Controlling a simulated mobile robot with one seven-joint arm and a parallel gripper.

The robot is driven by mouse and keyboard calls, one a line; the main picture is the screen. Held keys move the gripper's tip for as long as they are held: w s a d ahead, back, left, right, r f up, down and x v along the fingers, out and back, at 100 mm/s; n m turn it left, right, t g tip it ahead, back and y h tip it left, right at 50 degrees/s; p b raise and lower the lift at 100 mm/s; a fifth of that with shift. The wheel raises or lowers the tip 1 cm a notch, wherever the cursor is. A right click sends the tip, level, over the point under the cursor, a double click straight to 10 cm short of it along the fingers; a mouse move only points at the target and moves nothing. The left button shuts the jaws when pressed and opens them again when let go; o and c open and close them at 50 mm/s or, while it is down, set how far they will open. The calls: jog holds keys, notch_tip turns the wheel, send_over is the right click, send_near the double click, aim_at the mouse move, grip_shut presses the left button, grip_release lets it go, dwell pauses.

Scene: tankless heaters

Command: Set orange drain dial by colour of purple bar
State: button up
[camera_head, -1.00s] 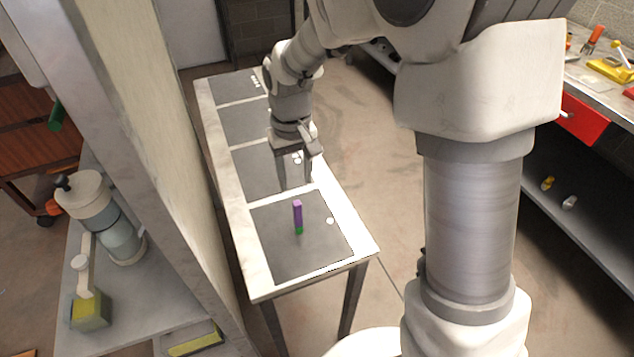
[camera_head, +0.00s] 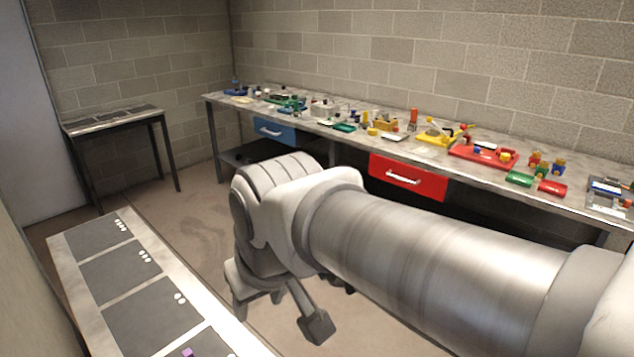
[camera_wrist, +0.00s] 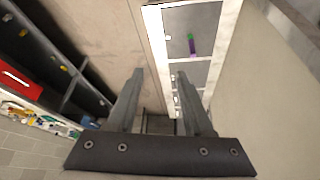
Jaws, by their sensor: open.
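The purple bar (camera_wrist: 194,49), with a green end, stands on a dark panel of the narrow table in the wrist view. Only its purple top (camera_head: 187,352) shows at the bottom edge of the head view. My gripper (camera_wrist: 160,75) is open and empty, with bare floor and the table's edge beyond its fingers. In the head view my gripper (camera_head: 280,299) hangs to the right of the narrow table, partly hidden by my own arm. I cannot make out the orange drain dial for sure in any view now.
The narrow table (camera_head: 107,263) has several dark panels with white dots. A long workbench (camera_head: 340,132) with a red drawer (camera_head: 408,177), a blue drawer (camera_head: 274,131) and several coloured devices lines the back wall. A small table (camera_head: 112,120) stands back left. Floor between is clear.

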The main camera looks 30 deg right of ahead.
jog(key=shift+s+d+r+t, duration=0.1)
jog(key=shift+s+d+t, duration=0.15)
jog(key=shift+s, duration=0.5)
jog(key=shift+s+d+t, duration=0.15)
jog(key=shift+s+d, duration=0.1)
jog(key=shift+s, duration=0.5)
jog(key=shift+r, duration=0.1)
jog(key=shift+r+p, duration=0.3)
jog(key=shift+p, duration=0.05)
jog(key=shift+f, duration=0.15)
